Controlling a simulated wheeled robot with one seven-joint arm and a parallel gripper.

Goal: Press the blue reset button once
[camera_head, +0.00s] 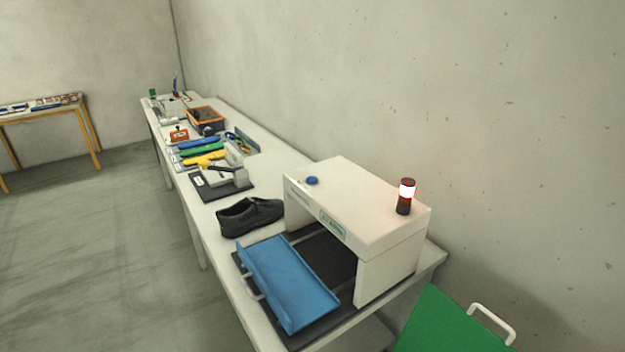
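The blue reset button (312,180) is a small round cap on top of a white arch-shaped machine (350,200), near the left end of its top face. A lamp (406,197) with red bands and a bright lit middle stands on the right part of the same top. The machine sits at the near end of a long white bench. My gripper does not show in the head view.
A blue tray (290,285) with a handle sticks out of the machine's opening. A black shoe (249,216) lies left of the machine. Several tools (205,145) lie farther along the bench (276,157). A green panel (450,325) with a white handle is at bottom right. Floor (90,250) at left is clear.

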